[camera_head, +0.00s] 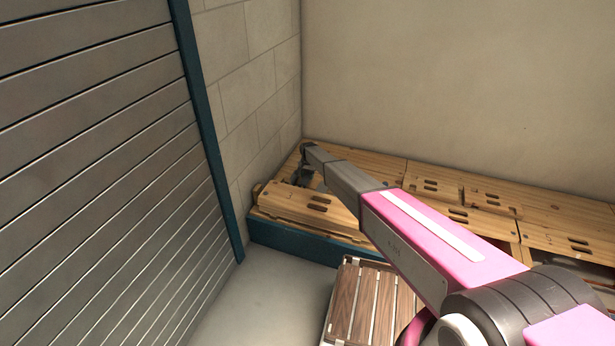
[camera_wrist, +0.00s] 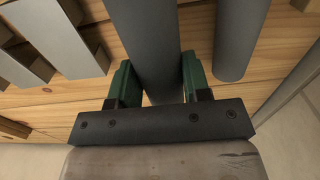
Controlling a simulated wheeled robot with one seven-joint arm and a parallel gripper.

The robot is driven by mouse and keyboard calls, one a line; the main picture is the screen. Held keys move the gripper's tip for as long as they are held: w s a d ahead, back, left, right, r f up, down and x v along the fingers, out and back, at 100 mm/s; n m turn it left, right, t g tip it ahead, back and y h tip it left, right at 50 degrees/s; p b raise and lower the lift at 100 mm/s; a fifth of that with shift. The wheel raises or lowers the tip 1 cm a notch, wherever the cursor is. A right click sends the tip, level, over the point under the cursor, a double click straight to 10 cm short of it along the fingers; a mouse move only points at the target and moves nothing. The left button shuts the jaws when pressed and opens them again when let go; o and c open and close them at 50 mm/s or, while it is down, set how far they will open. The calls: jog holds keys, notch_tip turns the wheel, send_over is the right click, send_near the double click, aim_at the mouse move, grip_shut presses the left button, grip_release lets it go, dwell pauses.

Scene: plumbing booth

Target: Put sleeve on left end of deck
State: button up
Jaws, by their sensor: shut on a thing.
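The light wooden deck (camera_head: 340,160) runs along the back wall into the left corner. My gripper (camera_head: 304,178) is over its left end; the jaws look small and dark there. In the wrist view my gripper (camera_wrist: 155,85) has its two green fingers on either side of a grey tube, which looks like the sleeve (camera_wrist: 150,45), and is shut on it. The tube's far end is cut off by the top of the frame. The wooden surface (camera_wrist: 195,20) shows behind it. I cannot tell whether the sleeve touches the deck.
A second grey tube (camera_wrist: 240,40) stands close to the right of the held one. Grey metal pieces (camera_wrist: 60,40) lie at the left. A block wall (camera_head: 250,85) and a slatted shutter (camera_head: 100,150) bound the left side. A brown slatted crate (camera_head: 365,305) stands in front.

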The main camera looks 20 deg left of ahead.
aim_at(308, 174)
jog(key=shift+f, duration=1.75)
dwell(0.3)
jog(key=o, duration=0.8)
jog(key=shift+c, duration=0.2)
notch_tip(308, 174, up, 11)
jog(key=shift+f, duration=0.1)
jog(key=s+d+r, duration=0.6)
jog(key=s+d, duration=0.3)
jog(key=d, duration=0.5)
jog(key=s+d+r, duration=0.5)
jog(key=s+d, duration=0.4)
jog(key=d, duration=0.6)
jog(key=s+d+r, duration=0.6)
jog(key=s+d, duration=0.3)
jog(key=d, duration=0.5)
jog(key=s+d+r, duration=0.3)
jog(key=s+d, duration=0.3)
jog(key=s, duration=0.2)
jog(key=s+d+r+n, duration=0.1)
jog(key=s+d+r, duration=0.2)
jog(key=s+d, duration=0.2)
jog(key=s, duration=0.3)
jog(key=shift+s+d+r, duration=0.35)
jog(key=shift+s, duration=0.05)
